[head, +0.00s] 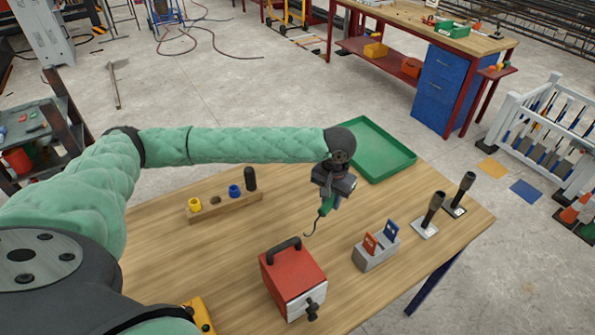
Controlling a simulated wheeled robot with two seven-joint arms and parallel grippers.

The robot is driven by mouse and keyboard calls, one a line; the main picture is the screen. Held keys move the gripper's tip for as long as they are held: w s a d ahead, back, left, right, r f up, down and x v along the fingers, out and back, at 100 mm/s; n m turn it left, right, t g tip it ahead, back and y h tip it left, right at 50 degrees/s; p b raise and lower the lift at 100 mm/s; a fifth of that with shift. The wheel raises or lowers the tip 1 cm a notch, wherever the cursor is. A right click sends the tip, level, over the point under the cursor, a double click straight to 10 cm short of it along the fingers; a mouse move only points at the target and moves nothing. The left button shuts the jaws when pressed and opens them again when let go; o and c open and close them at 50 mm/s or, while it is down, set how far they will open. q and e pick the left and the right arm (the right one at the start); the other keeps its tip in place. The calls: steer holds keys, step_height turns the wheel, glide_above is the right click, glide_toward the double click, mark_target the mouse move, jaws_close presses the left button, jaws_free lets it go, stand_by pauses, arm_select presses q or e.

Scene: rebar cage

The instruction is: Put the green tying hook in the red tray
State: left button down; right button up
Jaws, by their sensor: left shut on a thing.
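The green tying hook (325,207) has a green handle and a thin dark hooked tip pointing down. My left gripper (328,196) is shut on its handle and holds it above the wooden table, just in front of a green tray (385,151). The tray is empty where it shows and lies at the table's far edge; my arm's wrist covers part of its near left side. I see no red tray on the table. My right gripper is not in view.
On the wooden table (225,245) stand a red box with a black handle (292,280), a grey block with red and blue tags (376,250), two black-handled tools on plates (430,215), and a wooden rack (225,206) with small pieces. The left middle is clear.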

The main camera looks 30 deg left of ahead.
arm_select(q)
steer(key=w+m, duration=0.1)
steer(key=w+m+b, duration=0.1)
steer(key=m, duration=0.1)
steer(key=w+m, duration=0.2)
steer(key=shift+w+a+f, duration=0.1)
steer(key=shift+a+f, duration=0.1)
steer(key=shift+f, duration=0.1)
steer(key=w+a+r+m, duration=0.1)
steer(key=w+r+m, duration=0.1)
steer(key=w+m, duration=0.3)
steer(key=w+a+r+m+b, duration=0.1)
steer(key=w+m, duration=0.4)
steer(key=m, duration=0.7)
steer(key=shift+w+a+r, duration=0.2)
steer(key=shift+a+r, duration=0.25)
steer(key=shift+r, duration=0.2)
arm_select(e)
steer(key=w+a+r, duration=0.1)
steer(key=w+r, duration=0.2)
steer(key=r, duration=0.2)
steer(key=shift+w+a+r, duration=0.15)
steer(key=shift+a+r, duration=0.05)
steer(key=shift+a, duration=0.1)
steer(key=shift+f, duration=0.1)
